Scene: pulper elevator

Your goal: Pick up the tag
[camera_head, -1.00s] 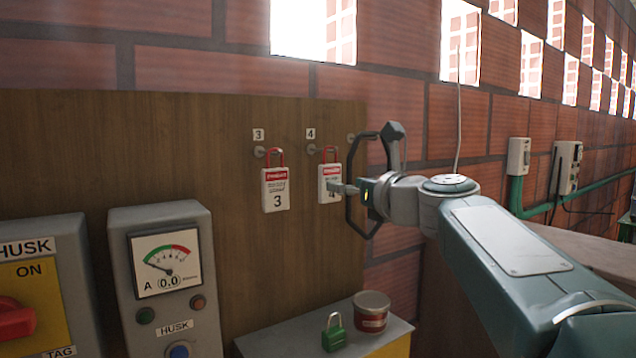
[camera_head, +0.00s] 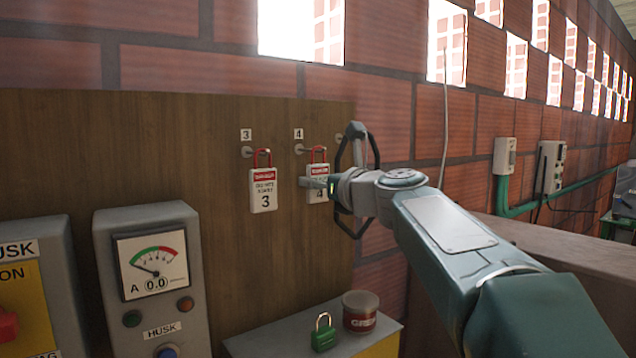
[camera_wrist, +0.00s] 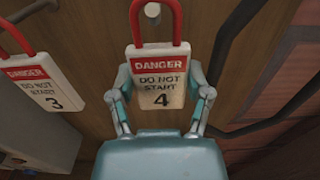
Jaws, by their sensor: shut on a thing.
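Two white danger tags with red shackles hang on hooks on the wooden board (camera_head: 120,150). Tag 3 (camera_head: 263,190) hangs on the left; it also shows at the left in the wrist view (camera_wrist: 45,88). Tag 4 (camera_head: 317,171) hangs on the right, its face partly hidden by my gripper in the head view. In the wrist view tag 4 (camera_wrist: 160,75) is upright, with my gripper's fingers (camera_wrist: 160,100) on its two side edges. My gripper (camera_head: 308,183) is shut on tag 4. Its shackle still appears to be around the hook.
A meter box (camera_head: 155,285) and husk switch box (camera_head: 30,300) stand at the left. A brick wall is behind.

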